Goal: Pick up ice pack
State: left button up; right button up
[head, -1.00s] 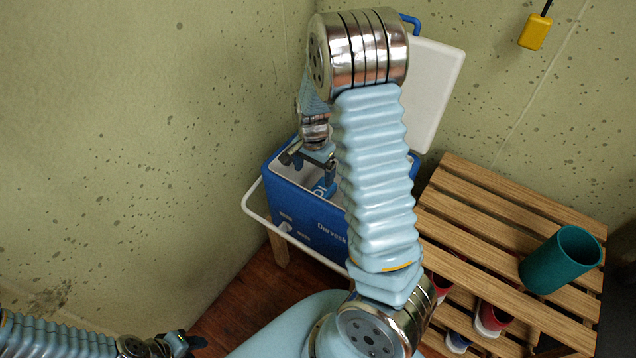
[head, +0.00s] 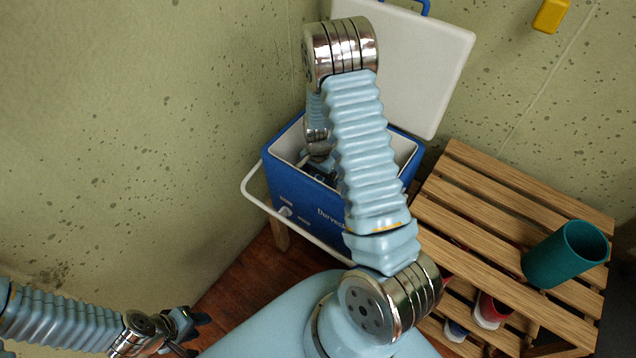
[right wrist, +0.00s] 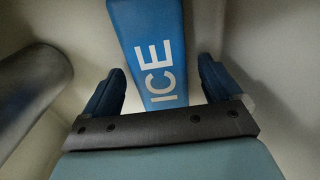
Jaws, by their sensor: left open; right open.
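The ice pack (right wrist: 150,45) is a blue slab with white "ICE" lettering, inside the blue cooler (head: 300,195). In the right wrist view it lies between the two blue fingers of my right gripper (right wrist: 162,82), with gaps on both sides. My right gripper is open and down inside the cooler; in the head view it is mostly hidden by my arm and the cooler wall. The cooler's white lid (head: 425,70) stands open at the back. My left gripper (head: 192,328) is open and empty at the lower left, away from the cooler.
A grey cylinder (right wrist: 30,90) is at the left in the right wrist view. A slatted wooden rack (head: 470,215) stands right of the cooler, with a teal cup (head: 565,255) on top and shoes (head: 490,308) below. Walls close in behind and left.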

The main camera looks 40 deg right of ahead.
jog(key=shift+f, duration=0.6)
jog(key=c, duration=1.3)
